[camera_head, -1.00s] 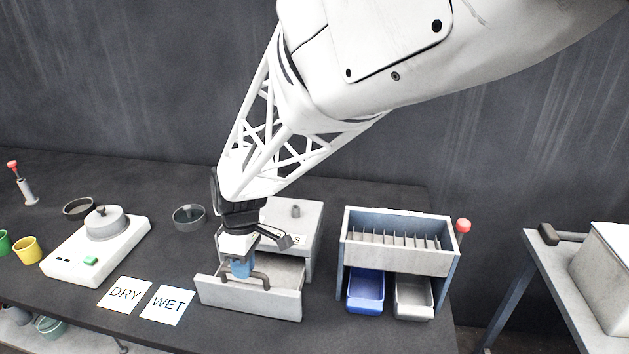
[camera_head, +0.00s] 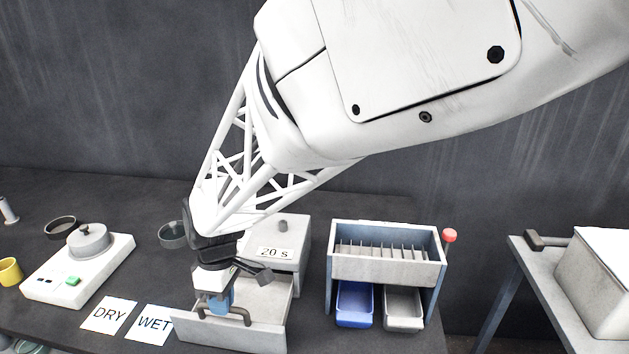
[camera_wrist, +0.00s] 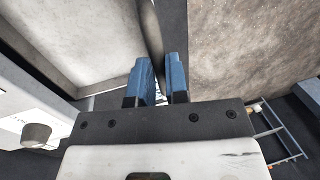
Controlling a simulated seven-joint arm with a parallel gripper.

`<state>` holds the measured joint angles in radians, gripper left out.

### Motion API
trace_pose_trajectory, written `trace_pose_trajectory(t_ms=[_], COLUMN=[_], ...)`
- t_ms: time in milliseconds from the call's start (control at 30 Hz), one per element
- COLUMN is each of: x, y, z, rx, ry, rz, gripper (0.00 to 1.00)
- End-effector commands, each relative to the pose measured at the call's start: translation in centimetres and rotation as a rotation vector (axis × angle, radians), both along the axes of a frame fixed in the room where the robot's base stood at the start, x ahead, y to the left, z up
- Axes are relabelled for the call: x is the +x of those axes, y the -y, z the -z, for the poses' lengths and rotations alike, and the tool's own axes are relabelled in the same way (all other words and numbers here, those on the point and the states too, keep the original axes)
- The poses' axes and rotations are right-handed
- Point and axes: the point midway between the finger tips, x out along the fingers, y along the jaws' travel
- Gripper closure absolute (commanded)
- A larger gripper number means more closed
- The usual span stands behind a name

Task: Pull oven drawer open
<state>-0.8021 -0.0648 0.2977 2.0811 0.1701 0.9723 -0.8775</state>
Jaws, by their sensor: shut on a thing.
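The oven (camera_head: 290,232) is a pale grey box with a small knob on top and a "20 S" label. Its drawer (camera_head: 262,337) stands out of the box toward the front edge of the table, with its empty-looking inside showing from above. A dark bar handle (camera_head: 242,314) is on the drawer front. My gripper (camera_head: 219,303) has blue fingers and is shut on this handle from above. In the wrist view, my gripper (camera_wrist: 157,80) has the dark handle (camera_wrist: 152,35) between its fingers. The fingers hide part of the handle.
"DRY" (camera_head: 108,315) and "WET" (camera_head: 152,324) cards lie left of the drawer. A blue-framed splitter (camera_head: 385,268) with a blue tray (camera_head: 355,304) and a grey tray (camera_head: 403,307) stands close on the right. A scale (camera_head: 75,275) is at the left.

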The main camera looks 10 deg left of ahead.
Motion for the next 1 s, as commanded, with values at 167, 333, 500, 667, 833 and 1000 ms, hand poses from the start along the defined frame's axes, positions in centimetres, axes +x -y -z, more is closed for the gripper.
trace_pose_trajectory(t_ms=[167, 333, 500, 667, 833, 1000], x=[0.0, 0.0, 0.0, 0.1, 0.2, 0.5], y=[0.0, 0.0, 0.0, 0.0, 0.0, 0.0], z=[-0.1, -0.1, 0.0, -0.1, -0.8, -2.3], rx=[0.002, 0.001, 0.001, 0.0, 0.001, 0.002], ry=[0.001, 0.001, 0.0, 0.0, 0.001, 0.002], rz=[0.0, 0.0, 0.0, 0.0, 0.0, 0.0], gripper=[1.0, 0.64, 0.6, 0.6, 0.6, 0.6])
